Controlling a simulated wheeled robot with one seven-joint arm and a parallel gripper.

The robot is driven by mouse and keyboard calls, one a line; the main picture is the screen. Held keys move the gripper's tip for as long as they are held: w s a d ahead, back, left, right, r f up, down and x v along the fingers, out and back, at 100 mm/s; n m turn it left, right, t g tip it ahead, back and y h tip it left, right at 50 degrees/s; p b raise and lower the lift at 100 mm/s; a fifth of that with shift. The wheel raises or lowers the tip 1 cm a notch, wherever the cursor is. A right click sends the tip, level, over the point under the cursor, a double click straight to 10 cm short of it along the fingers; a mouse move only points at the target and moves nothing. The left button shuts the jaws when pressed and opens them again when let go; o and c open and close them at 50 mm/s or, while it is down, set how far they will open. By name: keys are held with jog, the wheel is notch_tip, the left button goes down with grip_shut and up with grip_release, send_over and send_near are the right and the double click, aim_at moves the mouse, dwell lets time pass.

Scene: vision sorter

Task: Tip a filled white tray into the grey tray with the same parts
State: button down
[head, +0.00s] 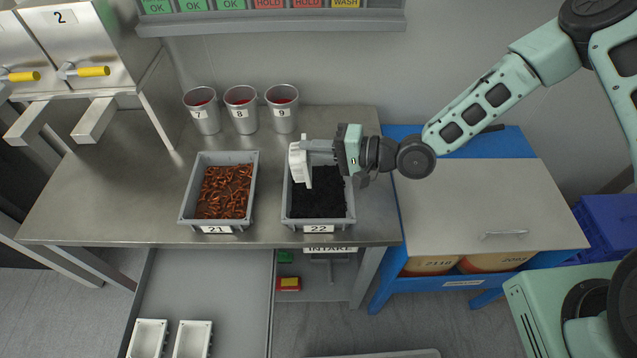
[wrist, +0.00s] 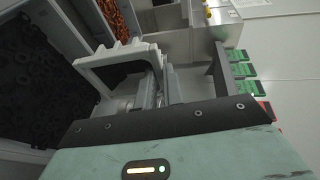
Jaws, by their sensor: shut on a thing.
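My gripper (head: 318,153) is shut on a white tray (head: 300,164), which is tilted steeply on its side above the grey tray marked 22 (head: 287,205). The white tray also shows in the wrist view (wrist: 112,56), gripped between the fingers (wrist: 155,85). I cannot tell whether parts are still inside it. Tray 22 holds black parts, which look like rings in the wrist view (wrist: 35,80). A second grey tray marked 21 (head: 188,200), to the left, holds orange-brown parts. Two more white trays, one (head: 148,338) and another (head: 193,339), lie in the open drawer and look empty.
Three metal cups marked 7 (head: 203,112), 8 (head: 241,112) and 9 (head: 282,112) stand behind the trays. A dispenser with yellow handles (head: 93,71) is at the left. A blue cabinet (head: 480,200) adjoins the bench at right. The bench left of tray 21 is clear.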

jog(key=shift+d+f+m+t+y+b, duration=0.2)
jog(key=shift+d+y+b, duration=0.4)
jog(key=shift+b, duration=0.95)
jog(key=shift+d+f+m+t+y+b, duration=0.15)
jog(key=shift+d+y+b, duration=0.45)
jog(key=shift+b, duration=0.95)
